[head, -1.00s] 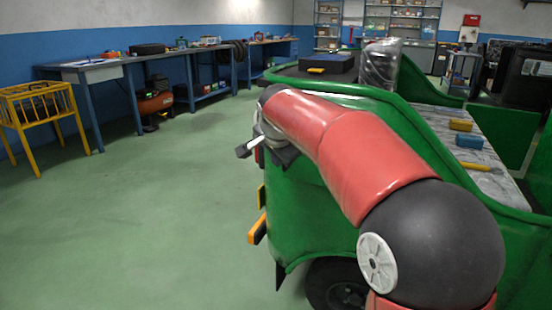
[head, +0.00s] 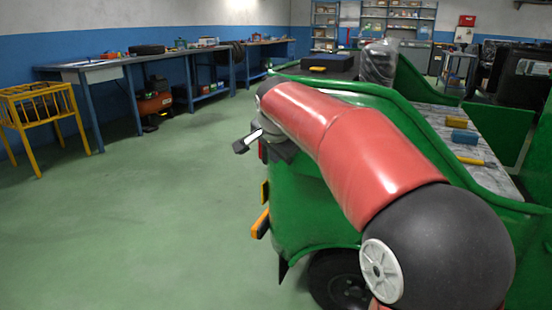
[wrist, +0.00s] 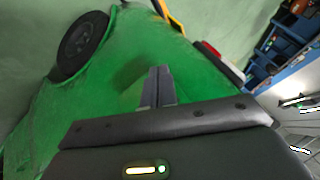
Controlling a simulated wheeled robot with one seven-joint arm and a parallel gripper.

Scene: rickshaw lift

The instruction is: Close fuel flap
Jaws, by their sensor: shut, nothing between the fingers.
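The green rickshaw (head: 300,215) fills the right half of the head view, and its green side panel (wrist: 75,125) fills much of the wrist view. My gripper (wrist: 158,72) is shut and empty, its fingers together in front of the green panel. I cannot tell whether the tips touch it. A darker green patch (wrist: 128,85) shows just left of the fingers; I cannot tell whether it is the fuel flap, its opening or a shadow. In the head view my red arm hides the panel behind it, and no flap is clearly visible.
A black wheel (wrist: 82,45) sits low on the rickshaw, with a yellow bumper piece (head: 261,223) beyond it. A yellow rack (head: 40,105) and a workbench (head: 100,65) stand at the left. The green floor (head: 150,210) between is clear.

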